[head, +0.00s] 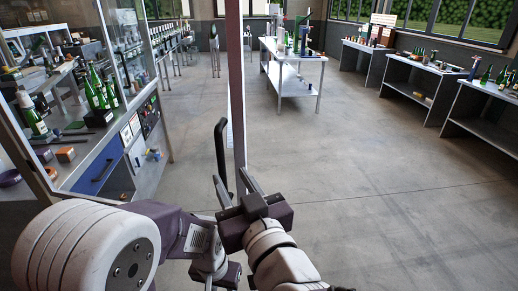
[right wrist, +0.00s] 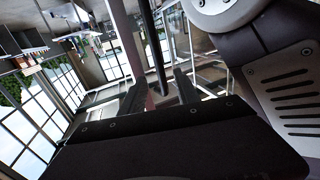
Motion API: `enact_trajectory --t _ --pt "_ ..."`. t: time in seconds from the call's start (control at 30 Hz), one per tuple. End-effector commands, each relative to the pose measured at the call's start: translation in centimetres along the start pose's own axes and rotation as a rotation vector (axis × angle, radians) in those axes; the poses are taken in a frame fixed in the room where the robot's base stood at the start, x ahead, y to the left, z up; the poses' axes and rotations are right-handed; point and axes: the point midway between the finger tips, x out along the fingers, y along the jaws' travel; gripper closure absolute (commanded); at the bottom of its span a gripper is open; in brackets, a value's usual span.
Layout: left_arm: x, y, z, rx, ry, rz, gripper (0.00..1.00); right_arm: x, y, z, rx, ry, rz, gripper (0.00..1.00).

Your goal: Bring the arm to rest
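My right gripper (head: 232,177) is in the lower middle of the head view, raised above the floor. Its two fingers stand apart with nothing held between them. They also show spread in the right wrist view (right wrist: 159,91). My left arm comes in from the lower left of the head view and its wrist parts lie close beside my right gripper. The fingers of the left gripper cannot be made out there.
A mauve post (head: 236,85) rises just behind my right gripper, with a dark upright bar (head: 220,150) beside it. A glazed bench (head: 88,172) with green bottles (head: 98,90) stands left. A white table (head: 292,76) and side benches stand farther back. The floor at right is clear.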

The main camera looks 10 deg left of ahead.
Motion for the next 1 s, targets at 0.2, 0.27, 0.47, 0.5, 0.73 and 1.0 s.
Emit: enact_trajectory --t 0.2,0.27,0.47,0.5,0.73,1.0 --pt "0.0 0.0 0.0 0.000 0.000 0.000 0.64 1.5 10.2 1.6 -0.014 -0.035 0.241 0.62" --pt "0.0 0.0 0.0 0.000 0.000 0.000 0.64 1.4 15.8 3.2 -0.041 -0.073 0.363 0.62" --pt "0.0 0.0 0.0 0.000 0.000 0.000 0.64 -3.6 28.8 15.5 -0.013 -0.459 0.540 0.62" --pt "0.0 0.0 0.0 0.000 0.000 0.000 0.64 -5.5 30.0 18.5 0.034 -0.561 0.550 0.62" --pt "0.0 0.0 0.0 0.000 0.000 0.000 0.64 -17.8 26.3 31.3 0.345 -1.150 0.502 0.62" --pt "0.0 0.0 0.0 0.000 0.000 0.000 0.64 -23.6 22.3 33.1 0.508 -1.412 0.530 0.62"
